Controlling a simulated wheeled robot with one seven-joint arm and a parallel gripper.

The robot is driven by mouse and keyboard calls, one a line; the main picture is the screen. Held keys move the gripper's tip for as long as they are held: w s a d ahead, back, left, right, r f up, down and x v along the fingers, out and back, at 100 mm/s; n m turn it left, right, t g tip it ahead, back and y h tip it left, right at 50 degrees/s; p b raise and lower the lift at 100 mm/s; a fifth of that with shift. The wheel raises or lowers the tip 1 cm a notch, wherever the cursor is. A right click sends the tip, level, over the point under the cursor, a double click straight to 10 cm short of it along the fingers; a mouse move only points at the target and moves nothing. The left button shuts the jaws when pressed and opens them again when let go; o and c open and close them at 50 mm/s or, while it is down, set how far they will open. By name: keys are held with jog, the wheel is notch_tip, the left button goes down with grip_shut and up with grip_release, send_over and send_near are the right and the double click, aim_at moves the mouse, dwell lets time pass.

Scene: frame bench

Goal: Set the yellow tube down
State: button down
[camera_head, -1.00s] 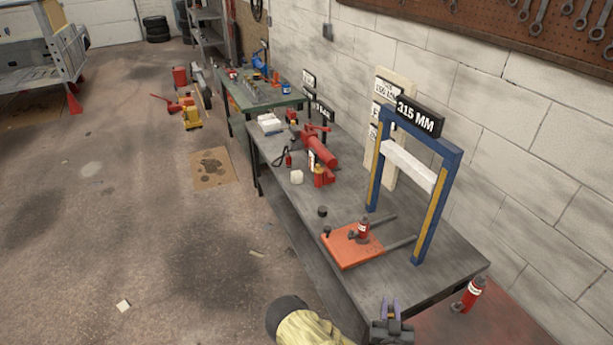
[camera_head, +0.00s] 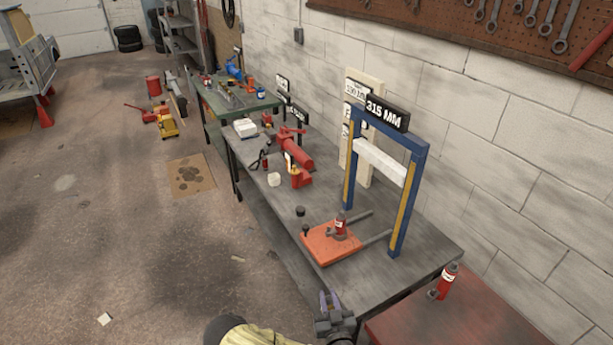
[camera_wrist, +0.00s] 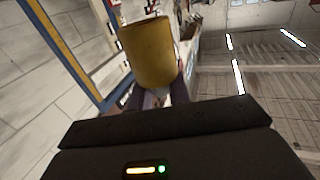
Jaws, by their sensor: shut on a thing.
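The yellow tube (camera_wrist: 148,52) fills the upper middle of the wrist view, just beyond the fingertips. My gripper (camera_wrist: 152,98) is shut on its near end. In the head view my gripper (camera_head: 329,299) is at the bottom middle, in front of the bench's near edge. I cannot make out the tube there.
A grey bench (camera_head: 405,262) carries a blue frame (camera_head: 410,200) marked 315 MM, an orange plate (camera_head: 328,245) with a small red bottle jack (camera_head: 340,226), and a red press tool (camera_head: 294,150). A red table (camera_head: 440,325) with another red bottle jack (camera_head: 445,281) stands right.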

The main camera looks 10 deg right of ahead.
jog(key=shift+w+d+f+m+h+b, duration=0.15)
jog(key=shift+w+f+m+h+b, duration=0.3)
jog(key=shift+b, duration=0.45)
jog(key=w+d+f+m+g+h+b, duration=0.3)
jog(key=w+d+f+m+h+b, duration=0.45)
jog(key=b, duration=0.85)
jog(key=m+g+h+b, duration=0.3)
jog(key=g+h+b, duration=0.3)
jog(key=b, duration=1.2)
send_over(364, 298)
jog(key=shift+t+h, duration=0.3)
jog(key=shift+t, duration=0.1)
jog(key=shift+f, duration=0.15)
notch_tip(364, 298, down, 6)
jog(key=shift+b, duration=0.4)
jog(key=shift+f, duration=0.1)
jog(key=shift+f, duration=1.85)
